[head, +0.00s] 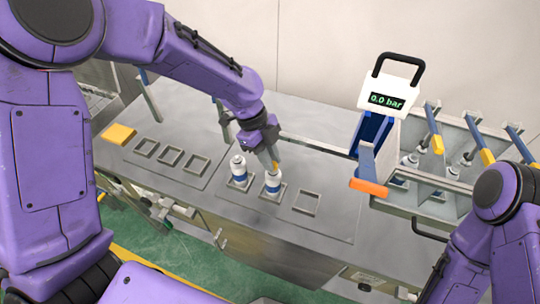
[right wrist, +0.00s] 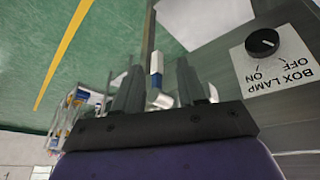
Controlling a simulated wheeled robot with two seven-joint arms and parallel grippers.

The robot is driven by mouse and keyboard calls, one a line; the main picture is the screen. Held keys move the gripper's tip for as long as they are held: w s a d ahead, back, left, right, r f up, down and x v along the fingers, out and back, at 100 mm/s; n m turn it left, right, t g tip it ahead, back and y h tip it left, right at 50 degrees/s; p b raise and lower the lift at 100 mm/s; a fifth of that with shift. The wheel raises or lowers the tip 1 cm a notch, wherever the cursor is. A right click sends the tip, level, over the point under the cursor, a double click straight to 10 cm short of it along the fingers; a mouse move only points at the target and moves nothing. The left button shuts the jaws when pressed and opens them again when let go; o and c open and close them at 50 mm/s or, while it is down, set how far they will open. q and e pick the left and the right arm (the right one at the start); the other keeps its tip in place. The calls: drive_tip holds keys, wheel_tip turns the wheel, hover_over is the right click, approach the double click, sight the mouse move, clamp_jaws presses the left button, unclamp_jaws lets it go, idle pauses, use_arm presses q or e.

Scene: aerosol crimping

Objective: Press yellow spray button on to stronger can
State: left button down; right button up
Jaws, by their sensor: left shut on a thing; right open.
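Two white cans with blue bands stand upright in square holders on the grey bench: a left can (head: 238,172) and a right can (head: 272,186). My left gripper (head: 273,160) points down directly over the right can. It is shut on a small yellow piece (head: 275,166), which looks like the spray button, at the can's top. I cannot tell whether the piece touches the can. My right gripper (right wrist: 158,72) is open in the right wrist view, with nothing clearly held between its fingers. In the head view only its arm shows at the lower right.
A gauge (head: 387,101) reading 0.0 bar stands on a blue press with an orange end (head: 369,187). Right of it is a rack (head: 450,135) with levers and cans. Empty holders (head: 307,202) and a yellow block (head: 118,134) are on the bench. A box lamp switch (right wrist: 262,43) is near my right gripper.

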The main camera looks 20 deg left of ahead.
use_arm(q)
drive_tip(key=shift+c, duration=2)
unclamp_jaws()
wheel_tip(320, 180, up, 3)
drive_tip(key=p, duration=0.3)
drive_tip(key=shift+f, duration=0.1)
drive_tip(key=shift+r+p, duration=0.65)
drive_tip(key=shift+r, duration=1.45)
drive_tip(key=shift+c, duration=0.3)
